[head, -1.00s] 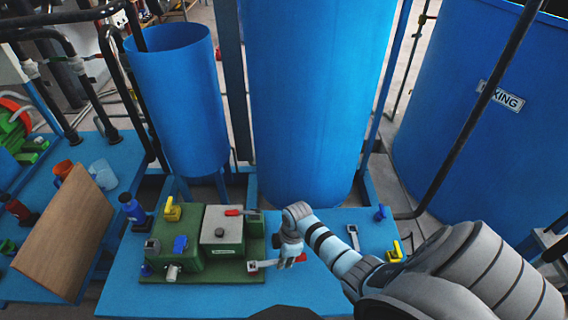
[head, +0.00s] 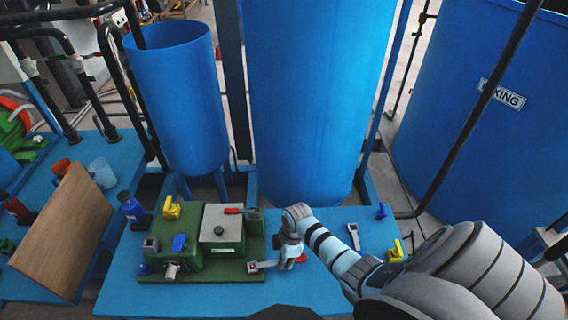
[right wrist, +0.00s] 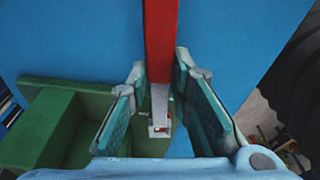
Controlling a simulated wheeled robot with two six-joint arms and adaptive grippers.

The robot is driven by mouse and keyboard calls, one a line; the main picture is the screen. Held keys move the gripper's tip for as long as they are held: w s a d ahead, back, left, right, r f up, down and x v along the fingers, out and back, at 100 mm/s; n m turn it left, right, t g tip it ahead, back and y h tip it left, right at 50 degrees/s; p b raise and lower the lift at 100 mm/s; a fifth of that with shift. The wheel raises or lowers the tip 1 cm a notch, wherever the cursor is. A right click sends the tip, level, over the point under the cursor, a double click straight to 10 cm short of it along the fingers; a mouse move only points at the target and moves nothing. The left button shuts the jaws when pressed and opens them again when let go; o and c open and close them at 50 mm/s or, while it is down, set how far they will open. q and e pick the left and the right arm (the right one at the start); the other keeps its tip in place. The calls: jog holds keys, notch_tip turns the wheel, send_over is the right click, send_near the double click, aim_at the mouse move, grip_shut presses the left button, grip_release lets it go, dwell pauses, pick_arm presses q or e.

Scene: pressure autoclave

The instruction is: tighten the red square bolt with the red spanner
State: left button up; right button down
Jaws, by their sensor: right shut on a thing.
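The red spanner (right wrist: 159,45) has a red handle and a grey head (right wrist: 159,125). In the head view its grey end (head: 253,267) is at the right front edge of the green base, and its red handle end (head: 301,259) shows right of my gripper. My right gripper (head: 287,262) is shut on the spanner; its fingers (right wrist: 160,105) flank it in the wrist view. A small red spot shows at the grey head; I cannot tell whether this is the red square bolt or how the head sits on it. My left gripper is not in view.
The green block assembly (head: 215,270) carries a yellow piece (head: 172,208), a blue piece (head: 180,243) and a red-handled piece (head: 233,211). More tools, one yellow (head: 397,251), lie right of my arm. Large blue tanks (head: 310,100) stand behind. The blue table front (head: 220,299) is clear.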

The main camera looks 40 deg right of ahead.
jog(key=shift+f+b, duration=0.3)
jog(key=shift+f, duration=0.2)
jog(key=c, duration=1.4)
grip_release()
jog(key=shift+o, duration=0.2)
notch_tip(320, 180, up, 12)
jog(key=d, duration=0.1)
jog(key=shift+s+d, duration=0.3)
jog(key=shift+s, duration=0.1)
